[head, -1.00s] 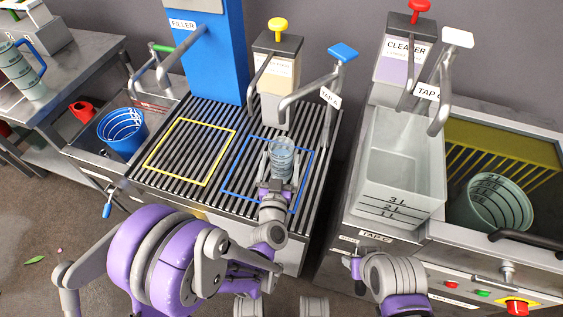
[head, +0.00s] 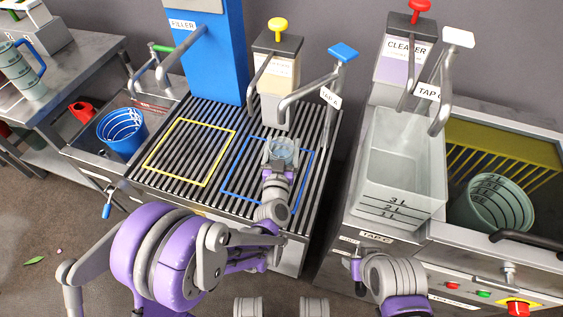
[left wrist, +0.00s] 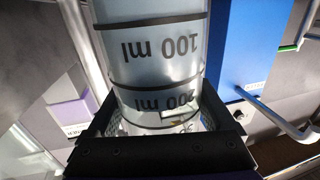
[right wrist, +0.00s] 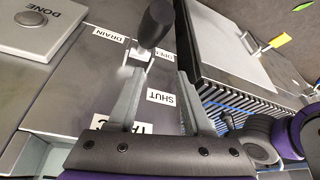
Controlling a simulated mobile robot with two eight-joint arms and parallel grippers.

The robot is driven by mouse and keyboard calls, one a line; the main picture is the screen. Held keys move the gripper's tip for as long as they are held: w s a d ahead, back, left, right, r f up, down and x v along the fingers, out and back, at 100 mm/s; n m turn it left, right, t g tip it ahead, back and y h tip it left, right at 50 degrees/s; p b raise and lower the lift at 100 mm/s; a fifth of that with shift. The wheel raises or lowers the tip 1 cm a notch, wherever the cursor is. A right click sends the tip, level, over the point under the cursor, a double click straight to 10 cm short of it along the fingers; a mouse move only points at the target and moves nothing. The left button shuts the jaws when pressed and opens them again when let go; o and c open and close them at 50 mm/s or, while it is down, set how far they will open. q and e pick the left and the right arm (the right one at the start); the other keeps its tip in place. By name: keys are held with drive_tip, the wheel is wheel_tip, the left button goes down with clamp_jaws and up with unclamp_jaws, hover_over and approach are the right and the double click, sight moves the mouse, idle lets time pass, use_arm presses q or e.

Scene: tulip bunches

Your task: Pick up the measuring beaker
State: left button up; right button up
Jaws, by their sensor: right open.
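The measuring beaker (head: 282,149) is a clear cylinder with dark rings, over the blue-outlined square (head: 235,191) on the slatted grate. My left gripper (head: 279,160) has a finger on each side of it and is shut on it. The gripper hides its lower part in the head view, so I cannot tell if it touches the grate. In the left wrist view the beaker (left wrist: 155,55) fills the space between the jaws, its 100 ml and 200 ml marks upside down. My right gripper (right wrist: 160,75) is open and empty, its fingertips near a black-knobbed lever (right wrist: 155,25).
The tap A spout (head: 310,92) and a soap-like dispenser (head: 277,75) stand just behind the beaker. The blue filler column (head: 215,50) is at the back left. A clear tank (head: 400,165) stands to the right. The yellow-outlined square (head: 190,150) is empty.

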use_arm(q)
drive_tip(key=c, duration=0.7)
